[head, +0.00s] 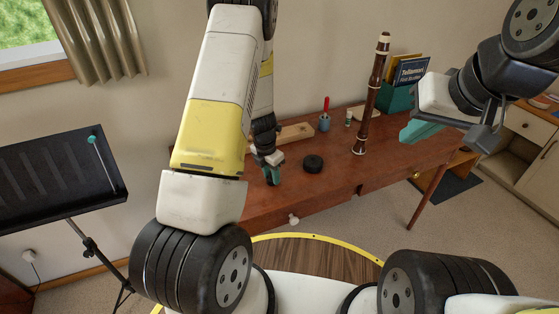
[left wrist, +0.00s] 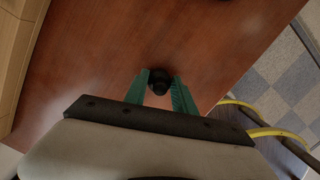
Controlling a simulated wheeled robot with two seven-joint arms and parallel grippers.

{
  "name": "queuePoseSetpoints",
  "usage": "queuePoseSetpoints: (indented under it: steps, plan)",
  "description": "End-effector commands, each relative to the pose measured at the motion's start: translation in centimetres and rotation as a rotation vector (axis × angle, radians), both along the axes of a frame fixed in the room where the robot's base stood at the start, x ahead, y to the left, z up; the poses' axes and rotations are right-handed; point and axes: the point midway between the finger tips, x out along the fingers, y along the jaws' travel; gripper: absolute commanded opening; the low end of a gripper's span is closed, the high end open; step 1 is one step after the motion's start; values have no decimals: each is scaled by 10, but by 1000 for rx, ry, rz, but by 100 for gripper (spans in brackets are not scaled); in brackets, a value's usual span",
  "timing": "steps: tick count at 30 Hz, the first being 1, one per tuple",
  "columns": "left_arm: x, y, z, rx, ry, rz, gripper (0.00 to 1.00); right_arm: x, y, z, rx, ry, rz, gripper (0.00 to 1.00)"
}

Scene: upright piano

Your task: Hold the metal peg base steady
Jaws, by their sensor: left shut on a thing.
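In the left wrist view, a small dark rounded piece (left wrist: 160,82) sits between the two teal fingers of my left gripper (left wrist: 160,92), above the reddish-brown tabletop. I cannot tell for sure that it is the metal peg base. In the head view, my left gripper (head: 273,168) points down at the table's left part, its grip partly hidden. A black round disc (head: 313,163) lies on the table to its right, apart from it. My right gripper (head: 425,130) hangs at the right, in front of the table; its opening is unclear.
A brown wooden wind instrument (head: 372,95) stands upright on the table (head: 335,178). Behind are a wooden board (head: 296,133), a cup with a red-handled tool (head: 325,120) and a teal book holder (head: 397,97). A black music stand (head: 60,178) is at the left.

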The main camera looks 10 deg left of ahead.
Motion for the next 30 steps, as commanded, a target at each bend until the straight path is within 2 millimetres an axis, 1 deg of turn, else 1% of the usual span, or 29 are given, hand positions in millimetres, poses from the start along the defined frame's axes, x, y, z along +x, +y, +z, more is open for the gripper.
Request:
queuePoseSetpoints:
  steps: [5, 8, 14, 15, 20, 27, 30]
  plan:
    - [0, 0, 3, 0, -1, -1, 0, 0, 0, 0, 0, 0, 0, 0]
    - [0, 0, 9, 0, -1, -1, 0, 0, 0, 0, 0, 0, 0, 0]
    - [1, -1, 35, 1, -3, -4, 0, 0, 0, 0, 0, 0, 0, 0]
    - [-4, 0, 38, 0, 0, -1, 0, 0, 0, 0, 0, 0, 0, 0]
    - [-42, 2, 39, -1, 2, 2, 0, 0, 0, 0, 0, 0, 0, 0]
    - [-105, 6, 45, -2, 2, 4, 0, 0, 0, 0, 0, 0, 0, 0]
    - [-127, 7, 47, -2, 2, 4, 0, 0, 0, 0, 0, 0, 0, 0]
